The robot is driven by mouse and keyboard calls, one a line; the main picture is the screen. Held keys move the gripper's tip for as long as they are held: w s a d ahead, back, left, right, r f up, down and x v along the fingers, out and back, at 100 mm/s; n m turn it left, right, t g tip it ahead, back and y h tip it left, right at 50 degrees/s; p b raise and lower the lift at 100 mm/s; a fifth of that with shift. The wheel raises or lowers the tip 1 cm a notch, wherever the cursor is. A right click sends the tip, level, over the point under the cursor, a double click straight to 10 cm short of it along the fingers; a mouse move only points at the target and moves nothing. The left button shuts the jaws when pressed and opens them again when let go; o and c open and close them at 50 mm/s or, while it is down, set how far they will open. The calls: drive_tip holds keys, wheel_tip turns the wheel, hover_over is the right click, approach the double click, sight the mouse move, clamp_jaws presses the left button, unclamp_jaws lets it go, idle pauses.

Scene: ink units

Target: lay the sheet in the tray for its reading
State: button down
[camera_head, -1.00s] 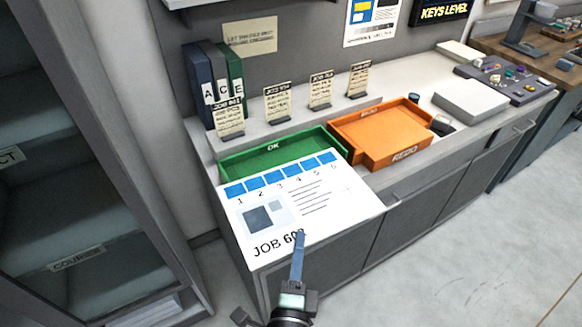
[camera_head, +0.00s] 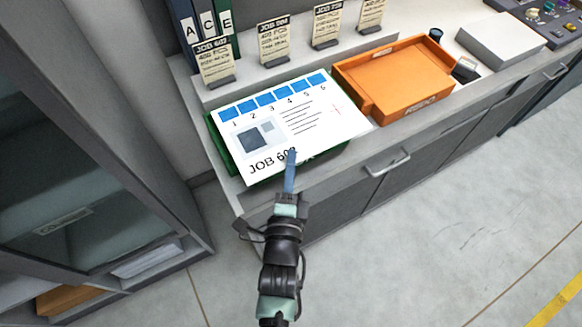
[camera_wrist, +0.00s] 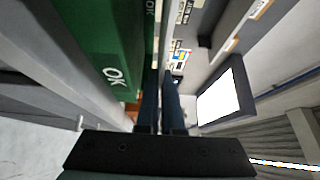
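The white sheet (camera_head: 310,118) is printed JOB 60 and a last digit partly behind my finger, with a row of blue numbered boxes along its far edge. My gripper (camera_head: 291,156) is shut on the middle of its near edge. The sheet is face up above the green tray (camera_head: 225,152) and covers most of it; green shows along the left and front. The gap between sheet and tray is hard to judge. In the wrist view, the green tray wall marked OK (camera_wrist: 112,76) is left of my gripper fingers (camera_wrist: 162,82); the sheet is seen edge-on there.
The orange REDO tray (camera_head: 405,80) stands just right of the sheet. Job cards (camera_head: 273,42) stand on a ledge behind, with binders (camera_head: 203,25) at the back left. A white slab (camera_head: 500,40) lies further right. A glass-fronted cabinet (camera_head: 90,190) stands at the left.

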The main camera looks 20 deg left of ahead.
drive_tip(key=shift+f, duration=1.95)
drive_tip(key=shift+f, duration=0.1)
drive_tip(key=c, duration=1.5)
unclamp_jaws()
drive_tip(key=shift+f+b, duration=0.15)
drive_tip(key=shift+b, duration=0.2)
drive_tip(key=o, duration=0.4)
drive_tip(key=shift+o, duration=0.2)
drive_tip(key=shift+r, duration=0.2)
drive_tip(key=shift+p, duration=0.3)
drive_tip(key=b+v, duration=0.2)
drive_tip(key=v, duration=1)
